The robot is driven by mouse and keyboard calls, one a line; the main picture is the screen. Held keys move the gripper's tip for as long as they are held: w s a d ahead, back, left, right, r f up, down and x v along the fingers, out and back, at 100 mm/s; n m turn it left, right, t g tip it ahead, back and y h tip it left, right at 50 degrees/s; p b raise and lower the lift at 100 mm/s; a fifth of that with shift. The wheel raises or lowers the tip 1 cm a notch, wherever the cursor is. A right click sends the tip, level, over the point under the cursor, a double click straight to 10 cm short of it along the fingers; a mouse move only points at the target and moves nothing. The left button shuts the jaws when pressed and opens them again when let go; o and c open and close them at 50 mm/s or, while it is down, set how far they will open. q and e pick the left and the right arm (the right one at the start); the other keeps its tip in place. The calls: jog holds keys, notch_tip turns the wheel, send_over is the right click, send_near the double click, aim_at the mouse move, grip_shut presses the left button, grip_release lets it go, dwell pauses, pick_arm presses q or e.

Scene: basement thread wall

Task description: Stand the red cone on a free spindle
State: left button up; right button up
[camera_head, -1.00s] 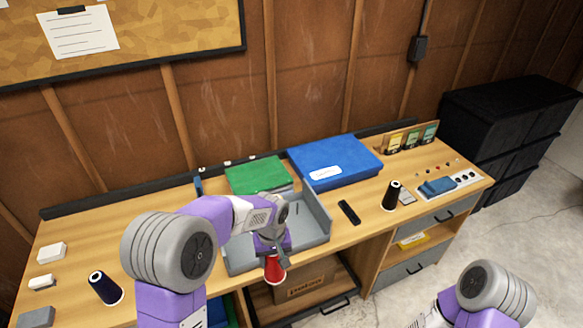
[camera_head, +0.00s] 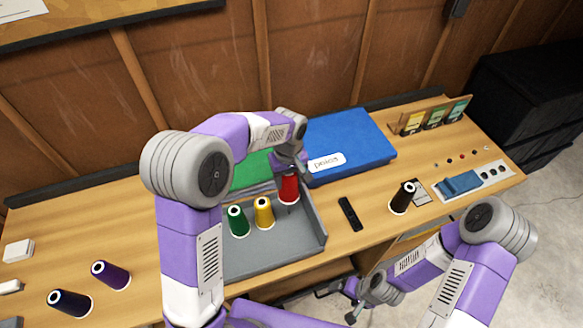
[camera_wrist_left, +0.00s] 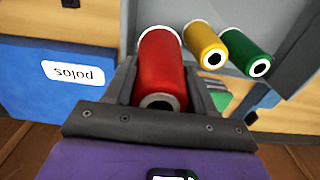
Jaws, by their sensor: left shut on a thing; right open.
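The red cone (camera_head: 288,188) is in my left gripper (camera_head: 296,172), upright over the right part of the grey tray (camera_head: 265,262). In the left wrist view the red cone (camera_wrist_left: 160,75) sits between the two fingers (camera_wrist_left: 165,95). A green cone (camera_head: 238,221) and a yellow cone (camera_head: 264,212) stand in the tray to its left. They also show in the wrist view, yellow (camera_wrist_left: 204,45) and green (camera_wrist_left: 245,52). A short dark spindle seems to show under the red cone; I cannot tell whether the cone is on it. My right gripper (camera_head: 362,300) is open and empty, low in front of the bench.
A blue box labelled "polos" (camera_head: 348,150) and a green box (camera_head: 247,172) lie behind the tray. Purple (camera_head: 110,275) and navy (camera_head: 69,303) cones are at the left. My left arm hides part of the bench.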

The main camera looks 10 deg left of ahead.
pick_arm(q)
jog(key=shift+s+f+b, duration=0.25)
jog(key=shift+f+b, duration=0.35)
jog(key=shift+f, duration=0.05)
notch_tip(320, 180, down, 3)
jog(key=shift+w+r+b, duration=0.1)
jog(key=shift+r+b, duration=0.1)
jog(key=shift+b, duration=0.85)
notch_tip(320, 180, down, 5)
jog(key=b, duration=0.4)
jog(key=shift+f+b, duration=0.4)
jog(key=shift+f, duration=0.25)
jog(key=shift+f, duration=0.15)
jog(key=shift+f, duration=0.2)
jog(key=o, duration=1.2)
jog(key=shift+r, duration=0.1)
notch_tip(320, 180, up, 8)
jog(key=shift+f+p, duration=0.25)
jog(key=shift+p, duration=0.65)
